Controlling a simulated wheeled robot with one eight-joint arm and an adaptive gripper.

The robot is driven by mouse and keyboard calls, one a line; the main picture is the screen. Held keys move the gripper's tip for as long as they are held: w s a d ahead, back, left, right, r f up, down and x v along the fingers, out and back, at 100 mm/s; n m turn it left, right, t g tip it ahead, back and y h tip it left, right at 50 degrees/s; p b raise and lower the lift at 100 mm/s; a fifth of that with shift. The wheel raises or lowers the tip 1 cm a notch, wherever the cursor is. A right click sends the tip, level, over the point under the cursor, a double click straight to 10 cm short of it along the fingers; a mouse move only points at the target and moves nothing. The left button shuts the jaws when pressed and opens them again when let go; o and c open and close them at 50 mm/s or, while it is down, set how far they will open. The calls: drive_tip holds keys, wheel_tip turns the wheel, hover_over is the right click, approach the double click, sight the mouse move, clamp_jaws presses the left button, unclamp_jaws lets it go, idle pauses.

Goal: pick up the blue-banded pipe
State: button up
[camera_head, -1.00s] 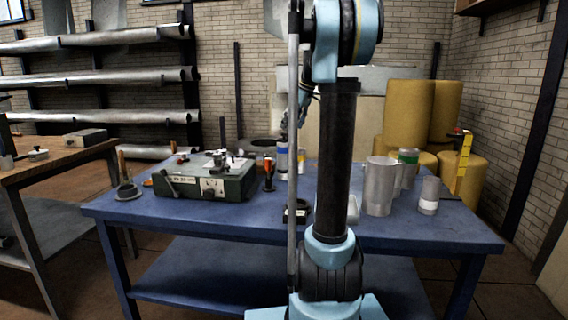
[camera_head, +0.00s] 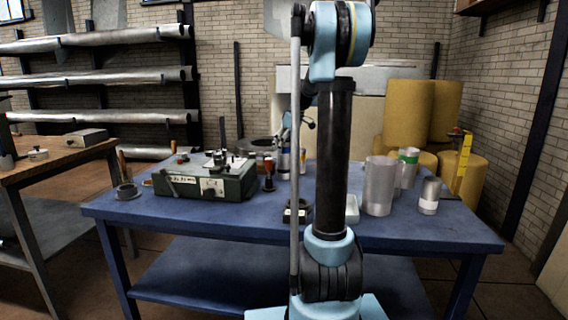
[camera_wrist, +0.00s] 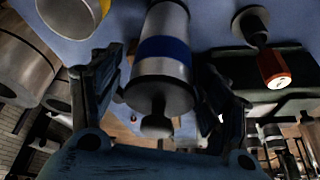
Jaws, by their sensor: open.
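The blue-banded pipe (camera_wrist: 163,55) is a light grey cylinder with a dark blue band in the wrist view. Its near end has a dark cap with a round knob. My gripper (camera_wrist: 160,75) is open, with one dark finger on each side of the pipe. I cannot tell whether either finger touches it. In the head view, my arm hides most of the area around my gripper, and the pipe is hard to make out behind it.
A blue table (camera_head: 230,222) carries a green-grey machine (camera_head: 210,182), a large grey pipe (camera_head: 379,188), a green-banded pipe (camera_head: 409,156) and a white-banded pipe (camera_head: 429,196).

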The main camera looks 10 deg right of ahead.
drive_tip(key=c, duration=1.5)
drive_tip(key=shift+c, duration=0.2)
drive_tip(key=shift+r, duration=0.15)
